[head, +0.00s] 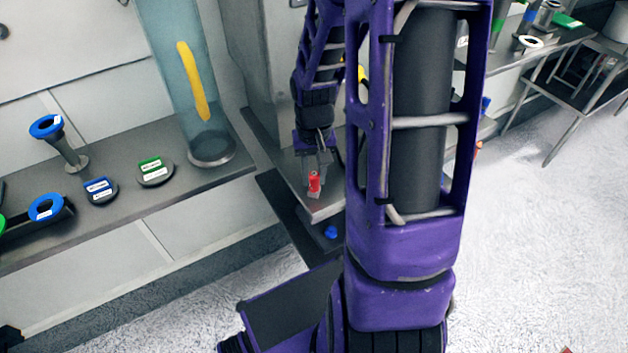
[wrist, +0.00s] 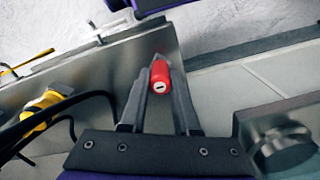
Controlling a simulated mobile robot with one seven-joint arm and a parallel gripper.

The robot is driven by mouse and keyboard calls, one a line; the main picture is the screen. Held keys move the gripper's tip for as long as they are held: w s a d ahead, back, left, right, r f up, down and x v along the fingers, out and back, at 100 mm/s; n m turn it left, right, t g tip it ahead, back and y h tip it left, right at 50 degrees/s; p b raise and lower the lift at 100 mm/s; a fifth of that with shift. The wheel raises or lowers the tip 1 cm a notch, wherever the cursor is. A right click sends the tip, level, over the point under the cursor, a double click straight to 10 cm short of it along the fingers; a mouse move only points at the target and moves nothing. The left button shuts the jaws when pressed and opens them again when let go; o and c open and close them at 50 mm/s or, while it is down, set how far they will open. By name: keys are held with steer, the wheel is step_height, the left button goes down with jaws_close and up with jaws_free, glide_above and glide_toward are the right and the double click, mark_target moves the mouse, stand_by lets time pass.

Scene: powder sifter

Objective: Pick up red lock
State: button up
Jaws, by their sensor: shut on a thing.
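The red lock (head: 314,183) is a small red cylinder with a keyhole slot on its end face. In the wrist view the red lock (wrist: 160,80) sits between the two fingertips. My gripper (head: 315,172) is shut on it, with a finger on each side. In the head view the lock is just above or at the grey metal ledge (head: 325,207); I cannot tell whether it touches it. In the wrist view my gripper (wrist: 161,88) covers the lock's lower sides.
A grey shelf (head: 220,178) at left carries blue, green and black round pieces and a clear tube (head: 175,60) with a yellow strip. Below the ledge is a blue knob (head: 331,232). A yellow handle (wrist: 42,102) and black cables lie left in the wrist view. Open floor lies right.

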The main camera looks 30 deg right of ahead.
jaws_close()
